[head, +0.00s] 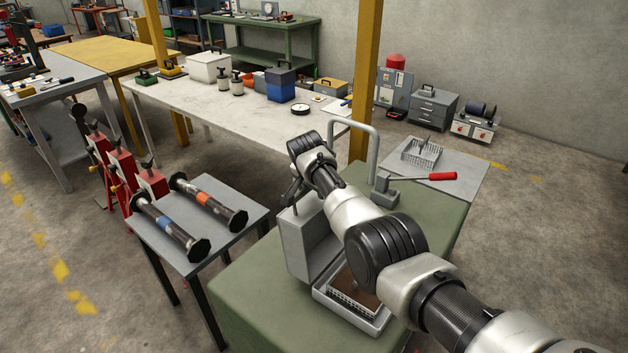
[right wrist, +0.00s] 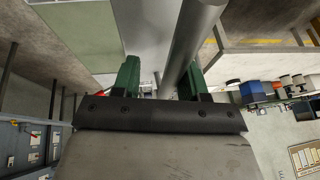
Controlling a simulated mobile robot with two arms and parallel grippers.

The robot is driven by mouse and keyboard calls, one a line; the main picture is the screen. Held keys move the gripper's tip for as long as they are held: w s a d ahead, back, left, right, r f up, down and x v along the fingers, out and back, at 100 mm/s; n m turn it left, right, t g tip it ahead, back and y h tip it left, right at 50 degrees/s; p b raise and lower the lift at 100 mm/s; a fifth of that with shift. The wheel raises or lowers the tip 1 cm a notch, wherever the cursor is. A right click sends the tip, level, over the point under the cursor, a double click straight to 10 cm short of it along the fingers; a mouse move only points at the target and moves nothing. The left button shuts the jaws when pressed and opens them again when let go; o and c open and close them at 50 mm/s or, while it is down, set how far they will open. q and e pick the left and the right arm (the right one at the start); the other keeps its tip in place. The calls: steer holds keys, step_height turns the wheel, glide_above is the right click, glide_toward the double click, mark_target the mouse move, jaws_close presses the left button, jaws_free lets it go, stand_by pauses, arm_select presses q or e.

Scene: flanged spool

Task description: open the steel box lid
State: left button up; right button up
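The steel box (head: 322,300) stands on the green bench in the head view, with a brown, gridded inside partly showing. A grey slab that looks like its lid (head: 306,243) stands upright at the box's left side. My right arm crosses in front and hides part of both. In the right wrist view my right gripper (right wrist: 160,84) has its green fingers apart. A grey tube (right wrist: 194,40) runs down between them, close to the right finger, with a gap on the left. I cannot tell whether it touches. My left gripper is not in view.
A tall grey tube arch (head: 350,126) rises from the green bench (head: 255,290) behind my right wrist. Beside it is a grey block with a red-handled lever (head: 432,177). A wire basket (head: 421,153) sits farther back. A small table (head: 172,250) at left holds two dark cylinders.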

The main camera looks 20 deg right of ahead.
steer(key=shift+s+a+r, duration=0.15)
steer(key=shift+s+r, duration=0.05)
steer(key=shift+r, duration=0.45)
steer(key=v, duration=0.9)
steer(key=shift+b, duration=0.4)
steer(key=shift+s+r, duration=0.1)
steer(key=shift+r, duration=0.05)
